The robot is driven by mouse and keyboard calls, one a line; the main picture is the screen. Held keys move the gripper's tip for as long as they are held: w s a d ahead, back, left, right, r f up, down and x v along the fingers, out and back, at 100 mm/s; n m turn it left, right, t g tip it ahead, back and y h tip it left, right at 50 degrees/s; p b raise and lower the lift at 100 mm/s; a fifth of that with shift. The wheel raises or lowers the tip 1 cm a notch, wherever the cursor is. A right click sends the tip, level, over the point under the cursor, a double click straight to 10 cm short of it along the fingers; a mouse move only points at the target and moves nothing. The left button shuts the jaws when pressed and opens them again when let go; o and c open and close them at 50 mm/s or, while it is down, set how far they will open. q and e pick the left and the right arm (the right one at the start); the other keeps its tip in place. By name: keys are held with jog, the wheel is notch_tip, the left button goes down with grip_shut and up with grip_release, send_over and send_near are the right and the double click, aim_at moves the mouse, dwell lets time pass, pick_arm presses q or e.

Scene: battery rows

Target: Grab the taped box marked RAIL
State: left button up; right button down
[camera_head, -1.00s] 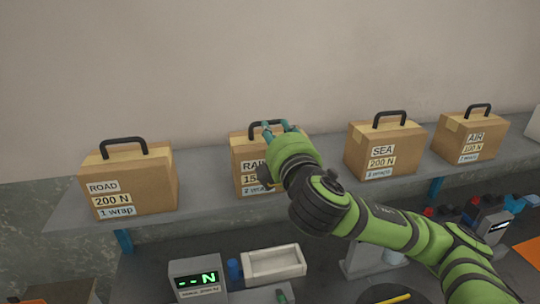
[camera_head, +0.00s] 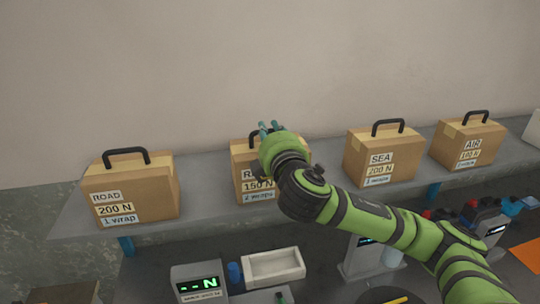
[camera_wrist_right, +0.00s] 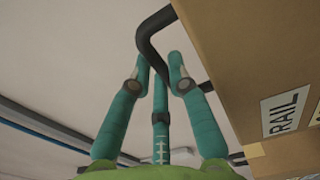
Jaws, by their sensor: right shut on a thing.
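The taped box marked RAIL (camera_head: 238,160) stands upright on the grey shelf, with labels reading 150 N and a wrap count partly covered by my arm. There the fingers of my right gripper (camera_wrist_right: 160,75) are closed on the black handle (camera_wrist_right: 146,45). My left gripper is not in view.
Boxes marked ROAD (camera_head: 155,190), SEA (camera_head: 360,150) and AIR (camera_head: 450,148) stand on the same shelf (camera_head: 210,205), each with a black handle. A white tray (camera_head: 272,278) and a meter (camera_head: 198,284) are below. The wall is behind; space above the boxes is clear.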

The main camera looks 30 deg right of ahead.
jog(key=shift+r, duration=0.35)
